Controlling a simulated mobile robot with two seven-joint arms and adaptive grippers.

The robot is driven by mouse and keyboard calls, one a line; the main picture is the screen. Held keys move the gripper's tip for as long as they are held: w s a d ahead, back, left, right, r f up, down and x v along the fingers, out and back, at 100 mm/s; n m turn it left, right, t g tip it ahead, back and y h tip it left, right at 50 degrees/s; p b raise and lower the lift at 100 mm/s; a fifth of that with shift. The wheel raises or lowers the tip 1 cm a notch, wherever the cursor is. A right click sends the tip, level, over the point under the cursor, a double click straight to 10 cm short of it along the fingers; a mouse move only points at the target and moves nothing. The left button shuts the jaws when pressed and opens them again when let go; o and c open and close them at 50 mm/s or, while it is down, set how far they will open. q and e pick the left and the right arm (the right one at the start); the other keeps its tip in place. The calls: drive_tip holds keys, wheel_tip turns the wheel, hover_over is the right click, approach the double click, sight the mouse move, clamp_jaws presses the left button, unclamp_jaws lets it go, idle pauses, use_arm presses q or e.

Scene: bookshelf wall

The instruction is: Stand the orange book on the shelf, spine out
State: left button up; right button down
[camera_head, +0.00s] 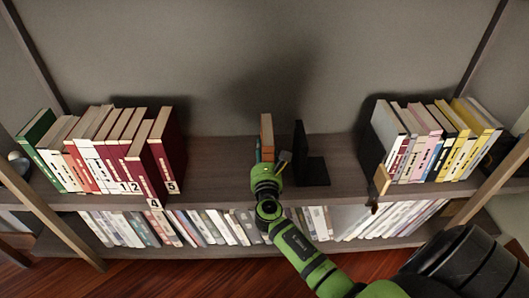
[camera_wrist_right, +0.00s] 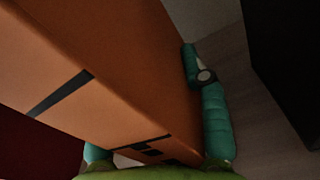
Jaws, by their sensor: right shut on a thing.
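The orange book (camera_head: 267,132) is upright in the open middle of the upper shelf (camera_head: 222,150), left of a black bookend (camera_head: 302,158). My right gripper (camera_head: 268,160) is shut on it from the front. In the right wrist view the orange book (camera_wrist_right: 125,70) fills the left and middle, its narrow face with dark bands towards the camera. A teal finger lies along its right side; the other is mostly hidden behind the book. I cannot tell whether its bottom edge touches the shelf. My left gripper is not in view.
A row of red, white and green books (camera_head: 105,150) stands on the left, with a gap before the orange book. More books (camera_head: 435,140) stand on the right beside a dark bookend. The lower shelf holds many pale books (camera_head: 205,227).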

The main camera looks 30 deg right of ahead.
drive_tip(key=shift+f, duration=0.1)
idle(0.6)
drive_tip(key=c, duration=0.6)
unclamp_jaws()
drive_tip(key=shift+o, duration=0.2)
drive_tip(key=shift+f, duration=0.2)
drive_tip(key=v, duration=1.2)
drive_tip(key=shift+r, duration=0.15)
